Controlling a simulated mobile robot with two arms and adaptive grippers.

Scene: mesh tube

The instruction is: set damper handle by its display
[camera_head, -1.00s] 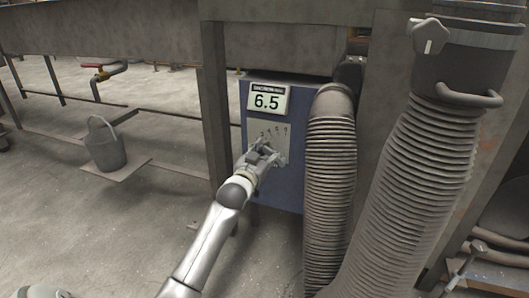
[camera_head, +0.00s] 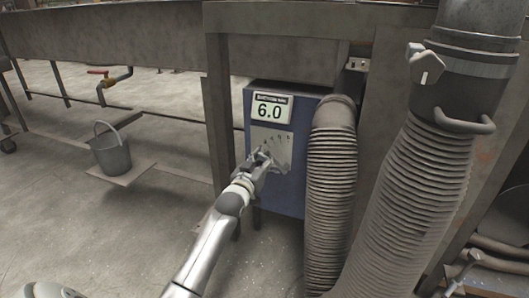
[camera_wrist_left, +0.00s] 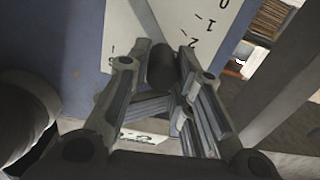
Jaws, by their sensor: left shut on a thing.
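The display (camera_head: 271,107) on the front of the blue box (camera_head: 290,202) reads 6.0; the small line above the number is too blurred to read surely. Below it is a pale scale plate (camera_head: 284,143) with fanned marks and numbers. My left gripper (camera_head: 266,160) is at the lower part of this plate and covers much of it. In the left wrist view, the dark round damper handle (camera_wrist_left: 161,66) sits between the fingertips (camera_wrist_left: 163,52), which are shut on it. The plate shows there too (camera_wrist_left: 205,22), upside down. My right gripper is not in view.
A thick ribbed hose (camera_head: 330,190) stands close to the right of the box, with a larger hose (camera_head: 410,190) beyond it. A grey post (camera_head: 219,120) rises at the box's left. A bucket (camera_head: 111,155) stands on a plate at left; open floor lies before it.

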